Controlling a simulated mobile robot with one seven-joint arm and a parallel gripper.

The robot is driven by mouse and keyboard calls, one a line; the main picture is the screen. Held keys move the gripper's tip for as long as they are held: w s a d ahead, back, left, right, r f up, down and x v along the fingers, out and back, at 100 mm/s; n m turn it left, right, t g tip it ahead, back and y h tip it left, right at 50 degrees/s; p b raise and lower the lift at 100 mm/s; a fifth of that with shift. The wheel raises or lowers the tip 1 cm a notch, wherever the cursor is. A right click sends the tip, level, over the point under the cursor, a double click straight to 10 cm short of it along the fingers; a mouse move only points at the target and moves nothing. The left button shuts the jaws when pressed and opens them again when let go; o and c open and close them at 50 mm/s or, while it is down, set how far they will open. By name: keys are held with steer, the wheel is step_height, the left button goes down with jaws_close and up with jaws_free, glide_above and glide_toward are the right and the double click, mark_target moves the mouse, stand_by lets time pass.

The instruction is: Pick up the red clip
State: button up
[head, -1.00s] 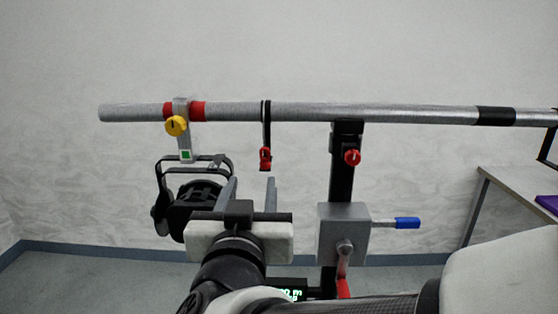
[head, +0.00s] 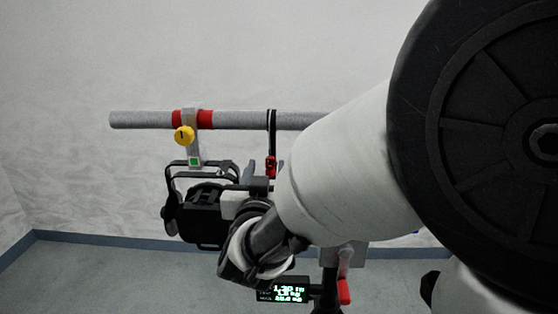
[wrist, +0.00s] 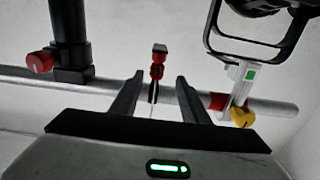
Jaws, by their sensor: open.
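The red clip (head: 271,167) hangs at the lower end of a black strap (head: 271,130) looped over the grey horizontal bar (head: 145,120). In the wrist view the red clip (wrist: 157,72) appears between my two fingertips, with a black end piece above it. My gripper (wrist: 159,80) is open and empty, its fingers to either side of the clip in that view. I cannot tell how far the clip is from the fingers in depth. In the head view my arm covers most of the gripper and the fingers are hard to make out.
A black lamp (head: 203,213) hangs from the bar by a clamp with a yellow knob (head: 184,135), close to the left of my gripper. A stand with a red knob (wrist: 39,63) is on the other side. A lit display (head: 283,290) is below.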

mark_target(270, 161)
steer(key=w, duration=0.5)
steer(key=shift+d+r, duration=0.1)
steer(key=shift+d, duration=0.25)
steer(key=shift+s, duration=0.1)
jaws_close()
